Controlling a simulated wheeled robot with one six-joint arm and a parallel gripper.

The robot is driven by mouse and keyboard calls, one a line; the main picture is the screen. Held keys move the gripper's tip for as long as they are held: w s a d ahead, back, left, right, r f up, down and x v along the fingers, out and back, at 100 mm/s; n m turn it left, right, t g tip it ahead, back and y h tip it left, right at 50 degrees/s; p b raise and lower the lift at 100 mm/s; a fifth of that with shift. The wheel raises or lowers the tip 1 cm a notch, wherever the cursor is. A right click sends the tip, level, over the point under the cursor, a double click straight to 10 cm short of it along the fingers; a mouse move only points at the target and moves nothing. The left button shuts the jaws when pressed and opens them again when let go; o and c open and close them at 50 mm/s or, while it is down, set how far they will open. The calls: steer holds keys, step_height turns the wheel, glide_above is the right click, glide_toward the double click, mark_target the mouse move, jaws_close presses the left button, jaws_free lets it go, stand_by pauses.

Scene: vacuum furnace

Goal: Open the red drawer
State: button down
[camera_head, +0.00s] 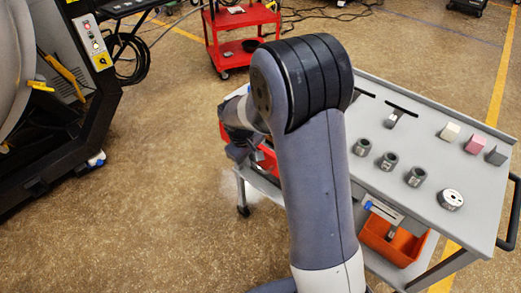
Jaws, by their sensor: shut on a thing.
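The red drawer (268,157) is at the left end of the grey cart, mostly hidden behind my arm. Only patches of its red surface show. My gripper (238,153) is at the drawer's left side, dark and small in the picture. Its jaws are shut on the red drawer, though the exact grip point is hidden. How far the drawer stands out of the cart cannot be made out.
The grey cart top (440,165) holds several metal cylinders and small blocks. A black furnace machine (60,110) stands at the left, and a red trolley (243,38) at the back. Floor between is clear.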

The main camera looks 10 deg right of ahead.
steer(key=s+a+b, duration=0.1)
steer(key=s+a, duration=0.9)
steer(key=a, duration=0.3)
steer(key=shift+a, duration=0.25)
steer(key=shift+w, duration=0.1)
steer(key=c, duration=1.5)
jaws_free()
steer(key=shift+r, duration=0.1)
step_height(320, 180, up, 10)
steer(key=s+a+p, duration=0.1)
steer(key=shift+a+r, duration=0.2)
steer(key=shift+a, duration=0.15)
steer(key=shift+s, duration=0.1)
